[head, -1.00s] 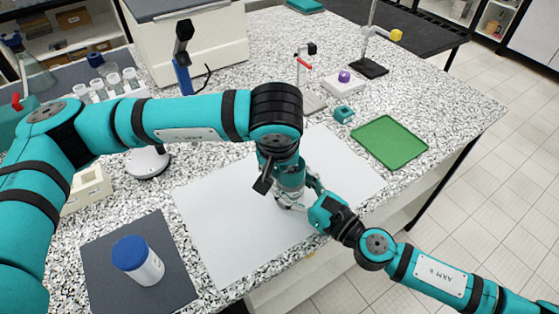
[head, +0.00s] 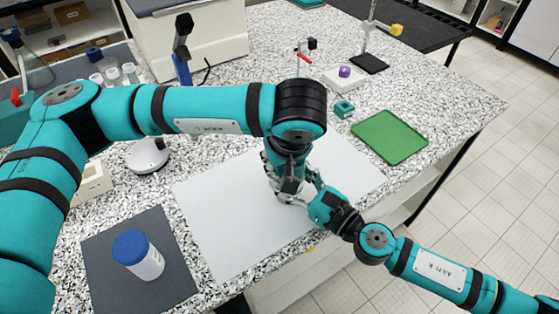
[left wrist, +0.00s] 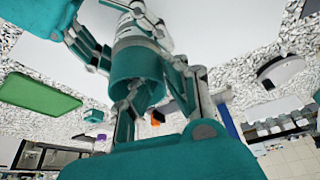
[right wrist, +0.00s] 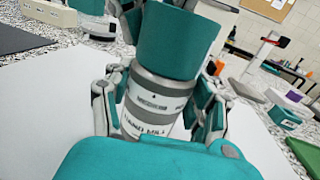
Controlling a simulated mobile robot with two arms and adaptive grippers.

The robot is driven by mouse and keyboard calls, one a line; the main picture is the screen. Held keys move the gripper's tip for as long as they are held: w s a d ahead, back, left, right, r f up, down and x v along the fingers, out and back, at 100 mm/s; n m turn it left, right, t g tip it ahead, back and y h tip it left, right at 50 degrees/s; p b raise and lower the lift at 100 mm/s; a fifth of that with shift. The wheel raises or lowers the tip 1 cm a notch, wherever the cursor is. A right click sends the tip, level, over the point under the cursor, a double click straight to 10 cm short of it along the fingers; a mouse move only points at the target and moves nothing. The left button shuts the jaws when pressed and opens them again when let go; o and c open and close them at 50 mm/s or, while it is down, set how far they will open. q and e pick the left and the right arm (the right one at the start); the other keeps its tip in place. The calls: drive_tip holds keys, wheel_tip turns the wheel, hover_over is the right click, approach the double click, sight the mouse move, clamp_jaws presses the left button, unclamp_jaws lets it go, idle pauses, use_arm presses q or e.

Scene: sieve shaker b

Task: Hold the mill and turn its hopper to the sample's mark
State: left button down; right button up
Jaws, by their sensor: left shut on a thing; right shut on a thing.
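The mill stands upright on the white sheet; its pale body (right wrist: 150,108) has grey bands and printed lettering, too small to read fully. Its teal hopper (right wrist: 180,40) sits on top and also shows in the left wrist view (left wrist: 137,65). My left gripper (left wrist: 155,90) is shut on the hopper from above. My right gripper (right wrist: 152,112) is shut on the body from the side. In the head view my left arm hides most of the mill. A white jar with a blue lid (head: 138,255) stands on a dark mat (head: 178,284); I cannot read any mark on it.
The white sheet (head: 225,220) is clear around the mill. A green tray (head: 390,136), a small teal block (head: 344,108) and a stand (head: 370,62) are to the right. A round white device (head: 148,156) and a tube rack are to the left.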

use_arm(q)
drive_tip(key=shift+w+a+r, duration=0.1)
drive_tip(key=shift+w+a, duration=0.15)
drive_tip(key=shift+a, duration=0.05)
drive_tip(key=c, duration=1.6)
unclamp_jaws()
drive_tip(key=shift+o, duration=0.2)
drive_tip(key=shift+s+d, duration=0.1)
drive_tip(key=v, duration=1.2)
drive_tip(key=shift+d, duration=0.1)
